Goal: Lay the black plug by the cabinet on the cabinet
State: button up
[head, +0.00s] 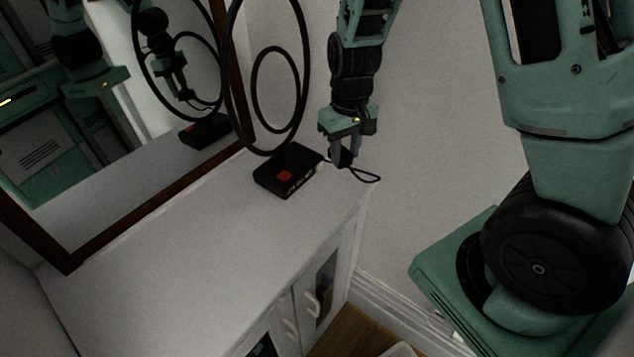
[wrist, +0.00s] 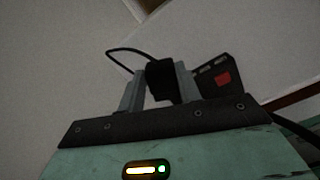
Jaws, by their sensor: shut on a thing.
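My gripper (head: 343,153) is at the far right end of the white cabinet (head: 180,270), low over its top, pointing down. In the wrist view my gripper (wrist: 160,85) is shut on the black plug (wrist: 160,80), which sits between its two grey fingers. In the head view the plug (head: 345,158) is small and dark at the fingertips. A thin black cord loops out beside it. Whether the plug touches the cabinet top I cannot tell.
A black box with a red square (head: 285,172) lies on the cabinet just left of my gripper. Black rings (head: 268,80) stand behind it. A dark-framed mirror (head: 110,130) backs the cabinet. The front part of the cabinet top is clear.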

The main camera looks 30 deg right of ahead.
notch_tip(320, 180, down, 9)
jog(key=shift+r, duration=0.1)
dwell(0.3)
jog(key=o, duration=1)
